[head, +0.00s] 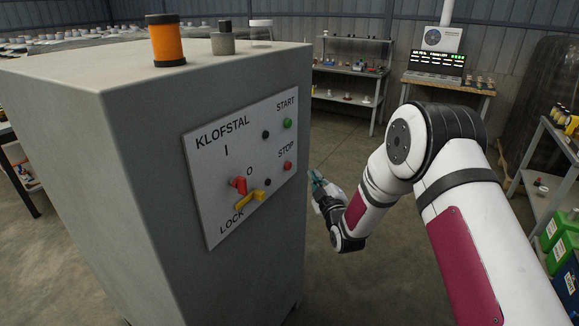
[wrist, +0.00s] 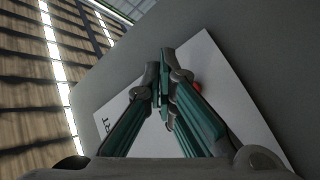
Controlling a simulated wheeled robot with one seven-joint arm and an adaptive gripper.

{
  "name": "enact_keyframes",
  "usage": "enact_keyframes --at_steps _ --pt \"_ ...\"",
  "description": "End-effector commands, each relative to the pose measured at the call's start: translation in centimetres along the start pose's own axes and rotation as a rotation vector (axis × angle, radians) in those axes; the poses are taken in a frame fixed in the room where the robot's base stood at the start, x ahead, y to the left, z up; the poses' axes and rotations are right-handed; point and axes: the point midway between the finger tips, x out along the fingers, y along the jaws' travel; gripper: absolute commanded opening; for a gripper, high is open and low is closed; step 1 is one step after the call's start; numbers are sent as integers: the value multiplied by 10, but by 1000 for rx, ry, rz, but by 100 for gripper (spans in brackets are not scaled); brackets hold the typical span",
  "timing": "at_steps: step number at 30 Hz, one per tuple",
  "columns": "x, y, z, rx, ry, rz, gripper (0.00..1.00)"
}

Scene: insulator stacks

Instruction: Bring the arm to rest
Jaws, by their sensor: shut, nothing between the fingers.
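My arm (head: 445,160) reaches in from the right in the head view, bent at the elbow, with its forearm angled down to the left. My gripper (head: 318,180) is just right of the grey cabinet's edge, near the control panel (head: 245,165). In the wrist view my gripper (wrist: 165,75) is shut and empty, its fingertips together in front of the white panel (wrist: 225,85). A red button shows partly behind the fingers there. I cannot tell how far the fingertips are from the panel.
The grey cabinet (head: 90,190) fills the left. Its panel has a red switch (head: 239,185), a yellow lock lever (head: 250,197), a green START button (head: 288,124) and a red STOP button (head: 288,166). Shelves stand at the back and right. Open floor lies between.

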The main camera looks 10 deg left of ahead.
Motion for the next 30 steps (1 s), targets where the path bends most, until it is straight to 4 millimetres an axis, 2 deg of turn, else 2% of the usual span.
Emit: enact_keyframes --at_steps 14,17,20,23,26,30 --pt "0 0 0 0 -1 -1 0" --pt "1 6 -2 4 -9 -7 0" --pt "2 25 -8 22 -39 -26 0" --pt "-2 55 -17 54 -96 -60 0" --pt "-13 86 -26 99 -172 -101 0" --pt "-40 128 -37 168 -286 -142 0"
